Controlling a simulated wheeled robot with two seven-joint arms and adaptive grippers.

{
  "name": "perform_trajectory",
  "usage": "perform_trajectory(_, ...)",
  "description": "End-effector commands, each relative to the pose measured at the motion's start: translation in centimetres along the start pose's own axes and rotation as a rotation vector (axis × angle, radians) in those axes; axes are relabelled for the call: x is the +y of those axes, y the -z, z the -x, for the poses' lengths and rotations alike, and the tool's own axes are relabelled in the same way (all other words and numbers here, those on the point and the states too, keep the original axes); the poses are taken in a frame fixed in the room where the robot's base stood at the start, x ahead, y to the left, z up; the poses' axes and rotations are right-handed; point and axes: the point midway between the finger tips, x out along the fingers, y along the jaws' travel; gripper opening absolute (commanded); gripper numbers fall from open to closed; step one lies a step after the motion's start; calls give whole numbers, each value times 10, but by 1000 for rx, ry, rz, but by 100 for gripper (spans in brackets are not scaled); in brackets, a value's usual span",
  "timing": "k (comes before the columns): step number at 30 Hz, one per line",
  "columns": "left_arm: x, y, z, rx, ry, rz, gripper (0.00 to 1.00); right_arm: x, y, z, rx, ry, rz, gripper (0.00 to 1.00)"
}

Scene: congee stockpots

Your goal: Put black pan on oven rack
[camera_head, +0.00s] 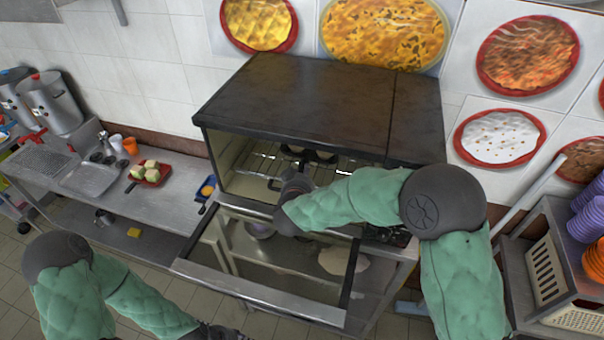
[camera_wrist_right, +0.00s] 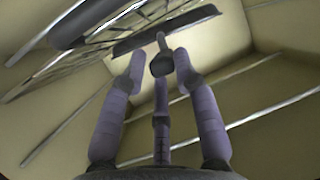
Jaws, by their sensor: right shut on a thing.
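The oven (camera_head: 300,105) stands against the wall with its glass door (camera_head: 270,262) lowered open. Its wire rack (camera_head: 262,165) shows inside, and also at the upper left of the right wrist view (camera_wrist_right: 75,55). My right gripper (camera_head: 296,178) reaches into the oven opening. In the right wrist view its fingers (camera_wrist_right: 160,62) are shut around a dark handle, with the black pan (camera_wrist_right: 165,32) beyond them. In the head view the dark pan (camera_head: 310,154) is partly hidden; I cannot tell whether it touches the rack. My left gripper (camera_head: 218,333) is at the bottom edge, mostly cut off.
A steel counter (camera_head: 175,205) on the left holds a red tray of food (camera_head: 150,178), an orange cup (camera_head: 130,145) and stockpots (camera_head: 50,103). A crate rack with stacked bowls (camera_head: 590,215) stands on the right. Another dark object (camera_wrist_right: 85,22) shows near the rack.

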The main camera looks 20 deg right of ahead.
Motion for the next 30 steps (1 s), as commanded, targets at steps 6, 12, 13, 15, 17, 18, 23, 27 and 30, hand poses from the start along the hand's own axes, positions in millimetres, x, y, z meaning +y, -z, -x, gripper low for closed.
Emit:
perform_trajectory(6, 0, 0, -1, 0, 0, 0, 40, 2, -12, -1, -20, -4, -1, 0)
perform_trajectory(12, 0, 0, -1, 0, 0, 0, 40, 2, -12, -1, -18, -4, -1, 38)
perform_trajectory(13, 0, 0, -1, 0, 0, 0, 40, 2, -11, -1, -18, -4, -1, 47)
perform_trajectory(15, 0, 0, -1, 0, 0, 0, 40, 2, -10, -1, -14, -4, -1, 57)
perform_trajectory(17, 0, 0, -1, 0, 0, 0, 40, 1, -8, -1, -12, -3, -1, 57)
perform_trajectory(18, 0, 0, -1, 0, 0, 0, 40, 1, -8, -1, -11, -3, -1, 57)
perform_trajectory(23, 0, 0, 0, 0, 0, 0, 40, 1, -8, -1, -11, -2, 0, 57)
perform_trajectory(27, 0, 0, 0, 0, 0, 0, 40, 0, -5, 5, -7, -1, 0, 57)
perform_trajectory(30, 0, 0, 0, 0, 0, 0, 40, 0, -5, 17, -6, 0, 0, 57)
